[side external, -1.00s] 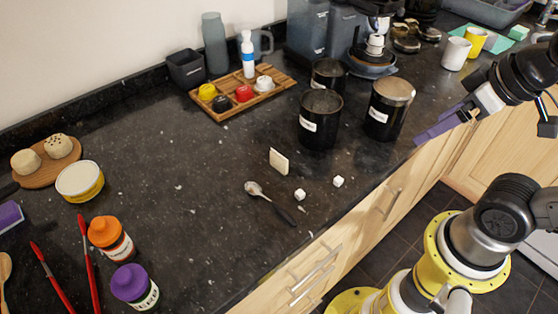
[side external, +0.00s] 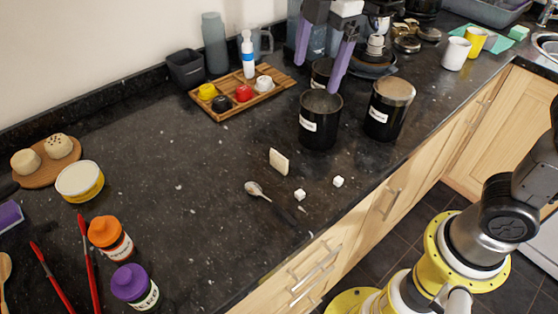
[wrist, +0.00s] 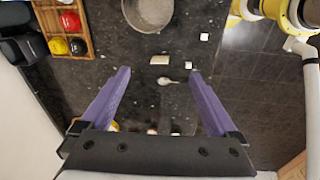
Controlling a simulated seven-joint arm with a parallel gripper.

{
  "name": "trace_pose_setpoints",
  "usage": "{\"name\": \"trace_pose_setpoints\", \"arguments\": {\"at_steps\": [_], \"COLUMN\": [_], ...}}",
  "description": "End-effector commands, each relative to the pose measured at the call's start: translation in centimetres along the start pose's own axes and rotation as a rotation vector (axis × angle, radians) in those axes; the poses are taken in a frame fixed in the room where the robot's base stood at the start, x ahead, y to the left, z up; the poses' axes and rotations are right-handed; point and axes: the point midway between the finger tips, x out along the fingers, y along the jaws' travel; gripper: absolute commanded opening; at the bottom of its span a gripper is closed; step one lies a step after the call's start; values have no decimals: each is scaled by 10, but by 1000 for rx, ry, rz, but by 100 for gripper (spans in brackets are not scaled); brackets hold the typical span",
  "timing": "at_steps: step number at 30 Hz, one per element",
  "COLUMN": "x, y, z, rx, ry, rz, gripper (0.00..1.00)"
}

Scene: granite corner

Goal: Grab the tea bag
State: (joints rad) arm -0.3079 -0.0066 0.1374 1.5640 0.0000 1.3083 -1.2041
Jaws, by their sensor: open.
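The tea bag (side external: 279,161) is a small cream, flat square piece standing tilted on the dark granite counter, left of and in front of the black canisters. It also shows in the wrist view (wrist: 159,60), just beyond the line between the fingertips. My gripper (side external: 320,72) has two purple fingers spread wide, with nothing between them. In the side view it hangs above the canisters, behind and to the right of the tea bag. In the wrist view my gripper (wrist: 159,72) is seen from above, with the tea bag between the finger lines, well below.
A spoon (side external: 256,189) and two white cubes (side external: 299,194) (side external: 338,181) lie close to the tea bag. An open black canister (side external: 320,118) and a lidded one (side external: 389,107) stand behind it. A wooden capsule tray (side external: 236,108) is farther back.

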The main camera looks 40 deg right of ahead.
Motion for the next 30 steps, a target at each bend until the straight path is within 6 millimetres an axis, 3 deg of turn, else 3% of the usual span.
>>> {"name": "trace_pose_setpoints", "arguments": {"at_steps": [3,9,14,24,30], "x": [31,66,83,141,154], "y": [17,16,11,4,3], "z": [-34,-59,-62,-58,-57], "rx": [-74,-128,-137,-135,-134], "ry": [-17,-40,-43,-42,-41], "rz": [-63,-129,-138,-136,-134], "gripper": [95,95,95,95,95]}}
